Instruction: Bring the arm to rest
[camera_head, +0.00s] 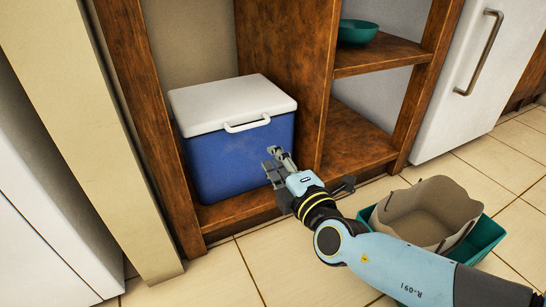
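My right arm (395,262) comes in from the lower right. My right gripper (271,158) is in front of the blue cooler, overlapping its right front part in the picture. Its two grey fingers point up and left with a gap between them, and nothing shows between them. I cannot tell whether the fingertips touch the cooler. The blue cooler (230,160) with a white lid (225,98) and white handle stands upright in the lower left bay of the wooden shelving. Its lid is shut. My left gripper is not in view.
The wooden shelf unit (285,60) has a teal bowl (357,32) on an upper right shelf. A teal bin (485,237) holding a beige bag-like container (425,212) stands on the floor beneath my forearm. A white fridge (455,120) is at right. Tiled floor (215,280) is clear at front left.

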